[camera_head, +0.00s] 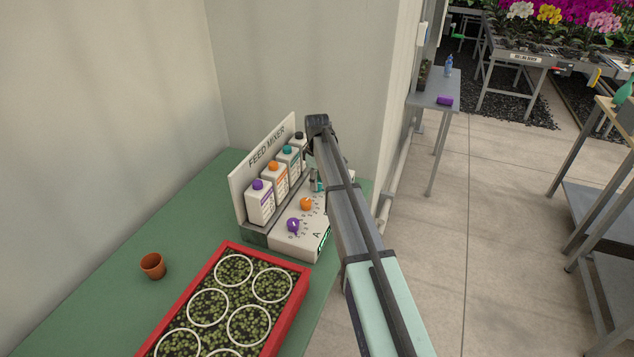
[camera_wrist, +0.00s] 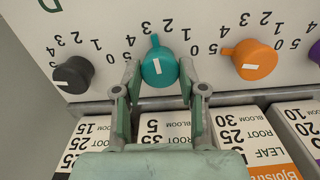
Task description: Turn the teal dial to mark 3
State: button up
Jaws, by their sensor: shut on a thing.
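The teal dial (camera_wrist: 158,70) is on the white sloping panel in the wrist view, which shows the panel upside down. Its small pointer nub points up in the picture, between marks 2 and 3 and a little nearer 3. A white line crosses its face. My gripper (camera_wrist: 160,76) has one finger on each side of the dial and is shut on it. In the head view my arm largely hides the gripper and this part of the panel.
A grey dial (camera_wrist: 73,75) and an orange dial (camera_wrist: 255,60) flank the teal one. Feed bottles (camera_head: 260,203) stand behind the panel. A red tray (camera_head: 293,304) of seedlings and a clay pot (camera_head: 152,266) are on the green bench (camera_head: 190,220).

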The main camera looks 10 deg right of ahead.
jog(key=shift+n, duration=0.9)
jog(key=o, duration=1.1)
jog(key=shift+o, duration=0.2)
jog(key=shift+r, duration=0.15)
notch_tip(320, 180, up, 12)
